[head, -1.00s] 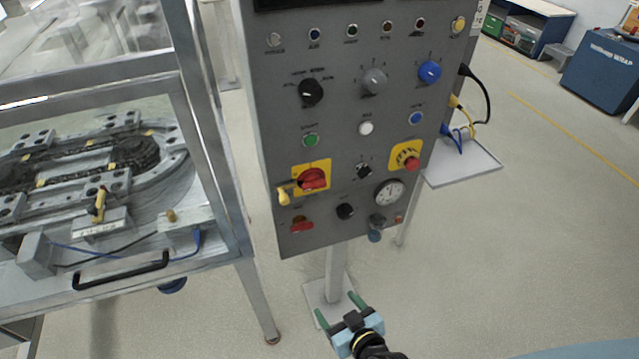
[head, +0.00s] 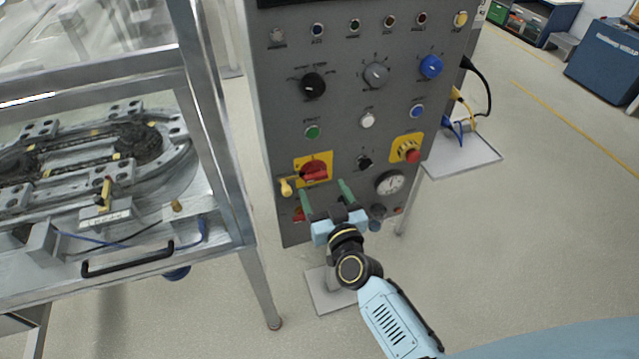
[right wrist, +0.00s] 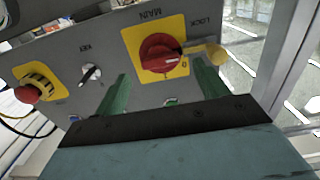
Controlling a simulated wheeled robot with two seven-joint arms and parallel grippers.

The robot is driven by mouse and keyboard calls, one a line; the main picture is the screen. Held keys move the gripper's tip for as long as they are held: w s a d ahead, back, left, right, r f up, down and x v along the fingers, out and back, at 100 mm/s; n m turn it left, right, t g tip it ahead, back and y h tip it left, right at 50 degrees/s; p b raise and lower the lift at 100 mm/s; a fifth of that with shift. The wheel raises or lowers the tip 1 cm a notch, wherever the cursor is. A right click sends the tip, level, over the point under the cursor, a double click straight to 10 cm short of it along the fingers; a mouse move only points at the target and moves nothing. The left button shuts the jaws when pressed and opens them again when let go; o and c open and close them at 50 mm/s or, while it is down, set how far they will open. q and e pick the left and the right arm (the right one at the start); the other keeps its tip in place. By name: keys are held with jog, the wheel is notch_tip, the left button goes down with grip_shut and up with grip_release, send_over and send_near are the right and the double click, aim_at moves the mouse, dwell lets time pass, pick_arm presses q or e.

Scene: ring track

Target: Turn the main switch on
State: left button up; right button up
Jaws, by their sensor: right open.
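The main switch (head: 314,171) is a red rotary knob on a yellow plate, low on the left of the grey control panel (head: 340,130). In the right wrist view the red knob (right wrist: 160,54) sits under the word MAIN, and its white pointer mark faces right, toward the yellow lock piece (right wrist: 212,53). My right gripper (head: 323,190) is open and empty, its two green fingers pointing up just below the switch. In the right wrist view its fingertips (right wrist: 162,70) stand either side of the knob's lower edge, apart from it. My left gripper is not in view.
A red emergency stop (head: 411,156) and a gauge (head: 390,183) sit to the right on the panel. A glazed metal frame with a black handle (head: 127,259) stands close on the left. A small shelf (head: 470,158) with cables juts out at right.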

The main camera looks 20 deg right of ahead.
aim_at(317, 179)
jog(key=shift+w, duration=1.75)
jog(key=c, duration=1)
